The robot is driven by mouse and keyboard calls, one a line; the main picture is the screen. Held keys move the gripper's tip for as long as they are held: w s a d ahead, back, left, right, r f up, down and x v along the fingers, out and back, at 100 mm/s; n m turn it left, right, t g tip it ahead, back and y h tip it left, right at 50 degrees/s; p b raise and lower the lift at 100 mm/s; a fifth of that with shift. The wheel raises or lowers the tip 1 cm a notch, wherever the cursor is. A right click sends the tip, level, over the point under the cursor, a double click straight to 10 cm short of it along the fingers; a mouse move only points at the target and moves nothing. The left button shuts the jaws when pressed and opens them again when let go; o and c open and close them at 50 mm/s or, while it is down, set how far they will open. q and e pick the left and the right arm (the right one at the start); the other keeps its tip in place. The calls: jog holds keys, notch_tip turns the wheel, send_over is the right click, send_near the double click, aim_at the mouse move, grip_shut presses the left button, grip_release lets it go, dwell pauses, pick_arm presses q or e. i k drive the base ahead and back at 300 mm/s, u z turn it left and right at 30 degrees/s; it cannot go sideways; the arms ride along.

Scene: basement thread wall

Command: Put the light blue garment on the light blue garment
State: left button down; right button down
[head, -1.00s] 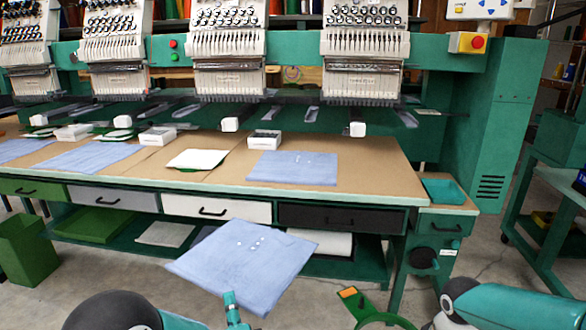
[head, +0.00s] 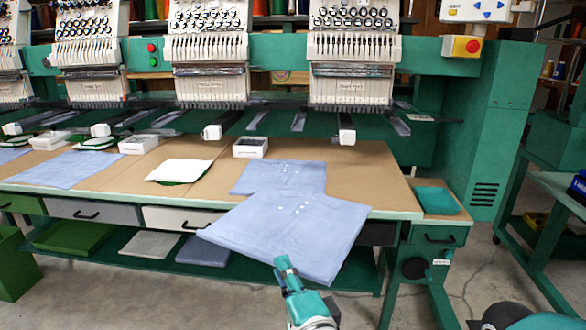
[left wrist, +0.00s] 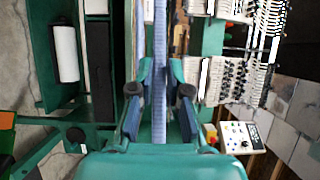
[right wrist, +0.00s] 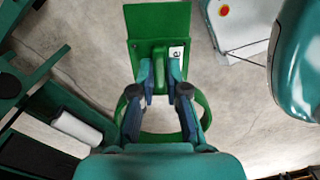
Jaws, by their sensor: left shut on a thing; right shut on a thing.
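My left gripper (head: 284,266) is shut on the near edge of a light blue garment (head: 290,232) with several white dots. It holds the garment out flat in front of the table edge. In the left wrist view the garment (left wrist: 159,60) shows edge-on between the fingers (left wrist: 159,95). Another light blue garment (head: 268,176) lies on the table behind it; the held one hides its near part in the head view. My right gripper (right wrist: 167,82) is shut on a green handled thing (right wrist: 159,60) with a plate and a ring, visible in the right wrist view.
A brown-topped table (head: 365,165) stands under the embroidery machine heads (head: 352,60). A white garment (head: 180,170), a white box (head: 250,148) and another light blue garment (head: 70,169) lie on it. A teal pad (head: 436,201) is at the right end.

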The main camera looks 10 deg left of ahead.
aim_at(288, 181)
jog(key=i, duration=1.1)
jog(key=u, duration=0.1)
